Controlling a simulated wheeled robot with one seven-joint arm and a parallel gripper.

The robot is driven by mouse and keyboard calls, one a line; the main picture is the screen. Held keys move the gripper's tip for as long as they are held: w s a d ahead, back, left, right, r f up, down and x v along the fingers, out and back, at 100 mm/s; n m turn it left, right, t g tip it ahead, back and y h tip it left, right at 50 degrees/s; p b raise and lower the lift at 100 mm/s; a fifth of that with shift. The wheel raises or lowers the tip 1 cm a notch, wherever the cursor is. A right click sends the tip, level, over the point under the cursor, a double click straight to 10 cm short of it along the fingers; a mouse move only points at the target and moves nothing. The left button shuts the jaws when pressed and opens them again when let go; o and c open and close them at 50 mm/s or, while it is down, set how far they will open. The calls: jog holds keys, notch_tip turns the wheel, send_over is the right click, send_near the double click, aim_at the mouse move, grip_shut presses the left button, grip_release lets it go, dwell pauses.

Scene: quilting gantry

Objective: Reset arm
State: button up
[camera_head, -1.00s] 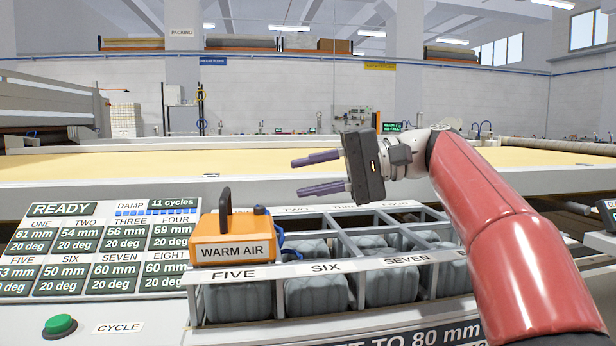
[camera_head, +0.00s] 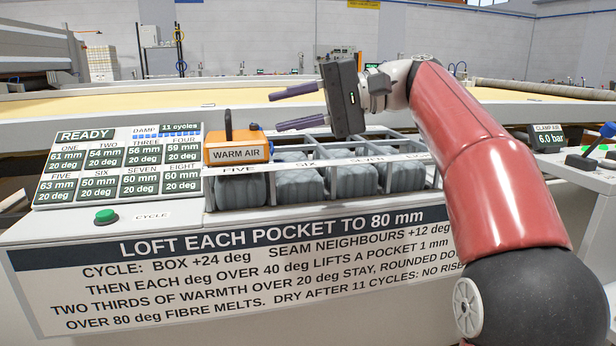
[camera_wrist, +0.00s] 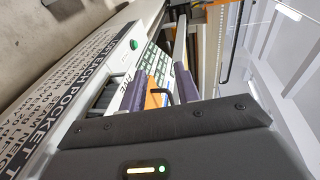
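My gripper (camera_head: 297,108) is raised above the pocket tray, on the end of my red arm. Its two purple fingers point left and stand apart with nothing between them. In the wrist view the fingers (camera_wrist: 168,88) also show, with the orange box's dark handle seen beyond them. The orange WARM AIR box (camera_head: 237,150) sits on the tray's left end, over the FIVE side, below and left of the gripper. The tray (camera_head: 310,172) holds several grey padded pockets (camera_head: 297,184); its back row is partly hidden by the gripper and arm.
A display panel (camera_head: 118,168) reads READY, with several mm and degree values. A green CYCLE button (camera_head: 106,216) is in front of it. A rules sign (camera_head: 250,265) covers the console front. A CLAMP AIR gauge (camera_head: 548,138) and a lever with a blue knob (camera_head: 607,131) stand at right.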

jog(key=s+d+f+t+h, duration=0.2)
jog(key=s+d+f+h, duration=0.3)
jog(key=f, duration=0.7)
jog(key=s+d+f+t+h, duration=0.2)
jog(key=s+d+f+h, duration=0.3)
jog(key=s+d+f, duration=0.2)
jog(key=s+d+f+m+t+h, duration=0.1)
jog(key=s+d+f+t+h, duration=0.2)
jog(key=s+f, duration=0.6)
notch_tip(320, 180, down, 8)
jog(key=d+h, duration=0.2)
jog(key=shift+d+r+h, duration=0.2)
jog(key=shift+d+h, duration=0.1)
jog(key=shift+d, duration=0.1)
jog(key=shift+s+a, duration=0.1)
jog(key=shift+a, duration=0.05)
